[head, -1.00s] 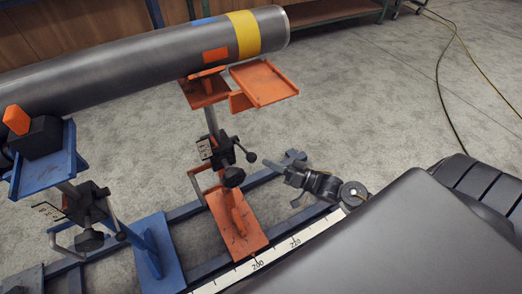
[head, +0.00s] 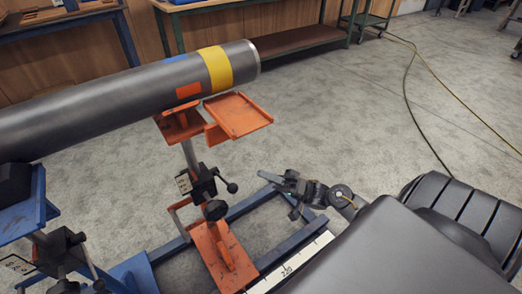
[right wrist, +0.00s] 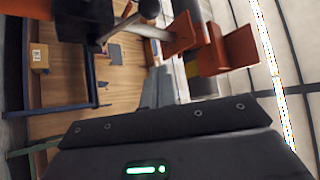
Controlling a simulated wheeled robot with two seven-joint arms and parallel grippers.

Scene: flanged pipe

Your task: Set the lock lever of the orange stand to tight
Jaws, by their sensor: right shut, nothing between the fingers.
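The orange stand (head: 222,262) stands on a blue rail frame and holds up the end of a grey pipe (head: 120,100). Its black clamp (head: 203,178) carries a lock lever (head: 231,187) with a ball knob, pointing right. A larger dark knob (head: 215,210) sits below. My right gripper (head: 262,176) is shut and empty, just right of the lever knob and apart from it in the picture. In the right wrist view my shut fingers (right wrist: 158,85) point toward the stand. A ball-ended lever (right wrist: 149,9) shows above them. The left gripper is out of view.
An orange tray (head: 239,115) juts from the stand's top, above my right gripper. A blue stand (head: 45,215) is at the left. A scale strip (head: 290,268) runs along the rail frame. Open floor lies right of the pipe, with a cable (head: 408,100) on it.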

